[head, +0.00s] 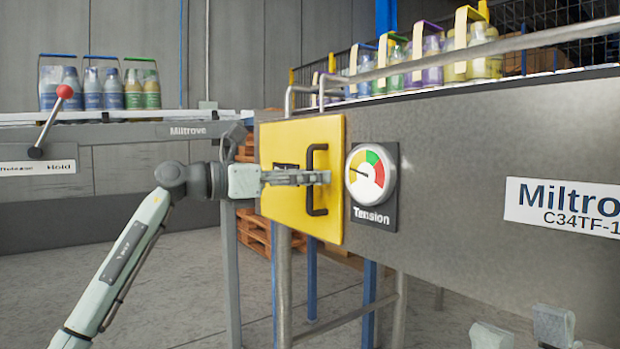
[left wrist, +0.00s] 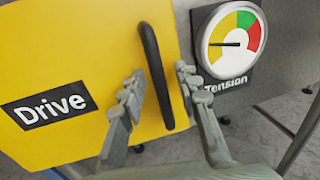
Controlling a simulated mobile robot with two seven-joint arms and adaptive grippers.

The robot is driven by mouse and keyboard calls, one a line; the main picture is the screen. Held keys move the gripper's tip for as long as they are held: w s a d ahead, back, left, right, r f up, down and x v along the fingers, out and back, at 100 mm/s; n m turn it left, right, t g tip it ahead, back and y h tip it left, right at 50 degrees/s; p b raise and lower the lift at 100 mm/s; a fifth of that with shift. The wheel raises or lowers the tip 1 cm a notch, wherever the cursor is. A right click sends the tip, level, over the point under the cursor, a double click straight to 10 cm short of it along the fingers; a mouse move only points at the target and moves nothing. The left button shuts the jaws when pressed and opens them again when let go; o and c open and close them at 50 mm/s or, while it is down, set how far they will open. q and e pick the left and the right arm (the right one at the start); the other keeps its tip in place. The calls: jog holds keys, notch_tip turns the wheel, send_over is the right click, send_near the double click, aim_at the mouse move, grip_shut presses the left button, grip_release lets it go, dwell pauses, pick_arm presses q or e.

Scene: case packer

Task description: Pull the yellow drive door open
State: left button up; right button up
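The yellow drive door (head: 280,213) is a square panel in the middle of the head view, at the left end of the grey machine. It looks flat against the machine front. Its black bar handle (head: 311,206) stands upright near its right edge. In the left wrist view the door (left wrist: 60,55) carries a black "Drive" label, and the handle (left wrist: 155,72) runs between my fingers. My left gripper (head: 325,177) is open around the handle, one finger on each side, with visible gaps (left wrist: 158,85). Pale parts of my right arm (head: 553,325) show at the bottom right; its fingers are unclear.
A round tension gauge (head: 371,177) sits just right of the door. A bent metal rail (head: 306,92) runs above it. A red-knobbed lever (head: 52,118) stands at the far left. Bottle packs (head: 100,90) stand on the back conveyor. Open floor (head: 180,290) lies left of the door.

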pick_arm(q)
grip_shut()
dwell(0.5)
